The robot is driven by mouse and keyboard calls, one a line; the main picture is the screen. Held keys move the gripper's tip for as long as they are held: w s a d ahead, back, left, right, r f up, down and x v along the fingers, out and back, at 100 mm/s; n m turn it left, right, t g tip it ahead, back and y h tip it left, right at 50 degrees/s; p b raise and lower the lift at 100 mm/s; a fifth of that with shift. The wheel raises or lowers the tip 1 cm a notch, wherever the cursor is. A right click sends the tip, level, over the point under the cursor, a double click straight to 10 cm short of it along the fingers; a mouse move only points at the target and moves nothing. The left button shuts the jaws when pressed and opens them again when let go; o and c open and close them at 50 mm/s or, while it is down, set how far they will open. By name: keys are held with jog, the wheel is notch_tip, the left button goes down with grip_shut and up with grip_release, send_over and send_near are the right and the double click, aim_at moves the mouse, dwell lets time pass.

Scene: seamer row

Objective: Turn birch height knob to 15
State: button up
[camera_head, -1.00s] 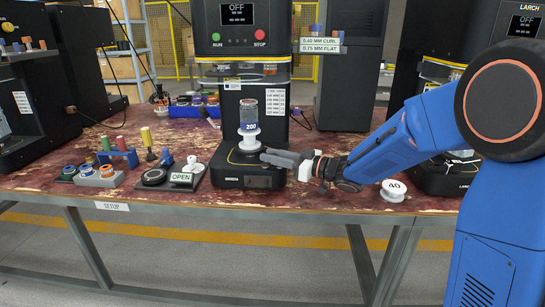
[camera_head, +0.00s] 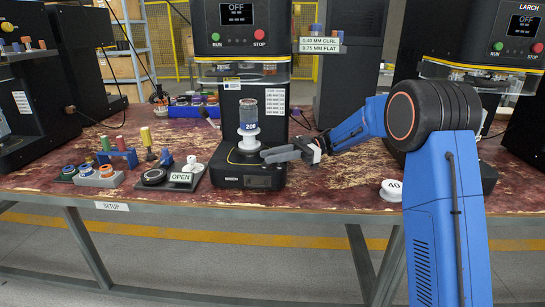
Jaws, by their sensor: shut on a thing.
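The birch machine (camera_head: 240,100) stands at the middle back of the bench, its black base (camera_head: 232,181) toward me. A small display (camera_head: 259,182) is on the base front. My gripper (camera_head: 266,154) reaches in from the right, level, with its fingertips at the right side of the base top, beside the support. It is shut on what appears to be the height knob, which the fingers hide. I cannot read the knob's setting or the display.
The larch machine (camera_head: 500,80) is at the right. The bench front is mostly clear.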

jog(key=shift+n+g+h, duration=0.6)
jog(key=shift+n+g, duration=0.2)
jog(key=shift+g, duration=0.6)
jog(key=o, duration=1)
jog(key=shift+o, duration=0.2)
